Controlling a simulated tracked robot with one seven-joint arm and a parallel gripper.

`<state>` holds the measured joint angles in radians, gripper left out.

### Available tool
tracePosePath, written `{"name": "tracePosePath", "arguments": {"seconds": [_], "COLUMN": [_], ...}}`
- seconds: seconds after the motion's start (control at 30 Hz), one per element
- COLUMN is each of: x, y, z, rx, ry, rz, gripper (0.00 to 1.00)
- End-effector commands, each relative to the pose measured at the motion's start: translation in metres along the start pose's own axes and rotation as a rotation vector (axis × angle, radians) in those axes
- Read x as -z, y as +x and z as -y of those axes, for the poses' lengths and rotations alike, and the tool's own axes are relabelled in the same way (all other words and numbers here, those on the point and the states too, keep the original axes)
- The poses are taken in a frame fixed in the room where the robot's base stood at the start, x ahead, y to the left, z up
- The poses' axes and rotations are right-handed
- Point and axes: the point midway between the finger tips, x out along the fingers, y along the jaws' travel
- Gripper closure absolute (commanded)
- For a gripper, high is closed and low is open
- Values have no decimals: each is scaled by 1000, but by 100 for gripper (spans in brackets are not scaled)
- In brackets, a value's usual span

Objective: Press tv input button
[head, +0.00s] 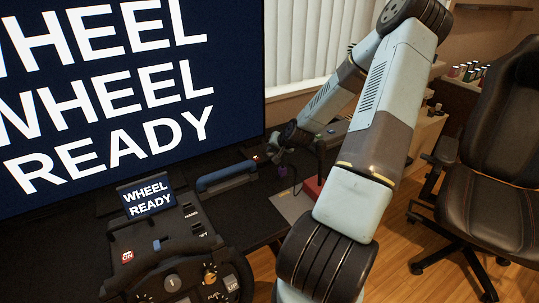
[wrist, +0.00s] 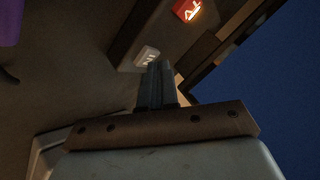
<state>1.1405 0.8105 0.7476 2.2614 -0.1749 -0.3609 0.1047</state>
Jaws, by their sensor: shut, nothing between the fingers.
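The TV (head: 130,90) fills the left of the head view; its dark blue screen reads "WHEEL READY". In the wrist view, the screen (wrist: 285,90) is at the right. Beside it, a red lit button (wrist: 187,10) and a pale grey button (wrist: 147,56) with light marks sit on a dark surface. My gripper (wrist: 160,68) is shut and empty, its tips just below and right of the grey button; I cannot tell if they touch it. In the head view, my gripper (head: 274,150) is small and dark near the TV's lower right corner, beside a small reddish glow (head: 257,158).
A racing wheel (head: 180,260) with a small display (head: 146,196) stands in front of the TV. A blue bar-shaped object (head: 226,176) and a red box (head: 312,188) lie nearby on the dark desk. A black chair (head: 495,165) stands at the right on the wooden floor.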

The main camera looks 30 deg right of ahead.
Motion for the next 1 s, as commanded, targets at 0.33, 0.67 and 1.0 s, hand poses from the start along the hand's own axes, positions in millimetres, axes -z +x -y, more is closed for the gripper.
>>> {"name": "tracePosePath", "arguments": {"seconds": [0.33, 0.67, 1.0], "x": [7, 7, 19], "y": [-9, -10, -26], "z": [7, 7, 18], "rx": [0, 0, -1], "ry": [0, 0, -2], "rz": [0, 0, -2], "gripper": [100, 100, 100]}}
